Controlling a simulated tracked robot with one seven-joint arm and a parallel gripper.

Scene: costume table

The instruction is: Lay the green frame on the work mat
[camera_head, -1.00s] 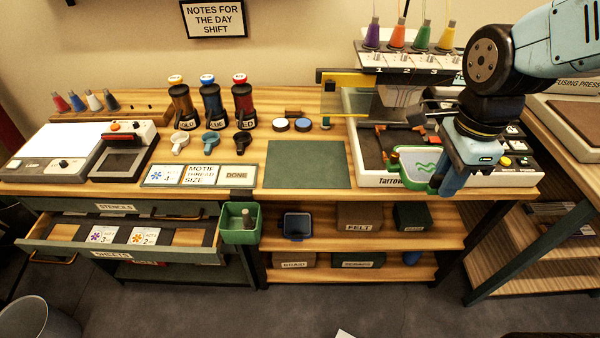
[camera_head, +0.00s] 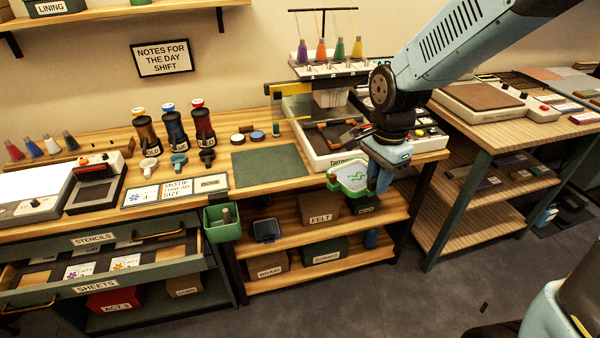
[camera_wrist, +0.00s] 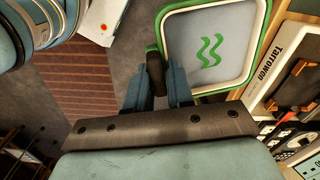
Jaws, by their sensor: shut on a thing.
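The green frame (camera_head: 335,178) has a pale panel with a green wavy mark. My gripper (camera_head: 379,180) is shut on it at its right side and holds it in front of the embroidery machine, near the table's front edge. In the wrist view my gripper (camera_wrist: 156,80) has its fingers closed around a dark handle on the left side of the green frame (camera_wrist: 262,45). The work mat (camera_head: 270,164) is a bare dark green square on the table, left of the frame.
The embroidery machine (camera_head: 312,155) with several thread cones stands behind the frame. Three bottles (camera_head: 173,128) and small cups stand left of the mat. Cards (camera_head: 175,189) lie beside the mat. A drawer (camera_head: 110,266) stands open below at left.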

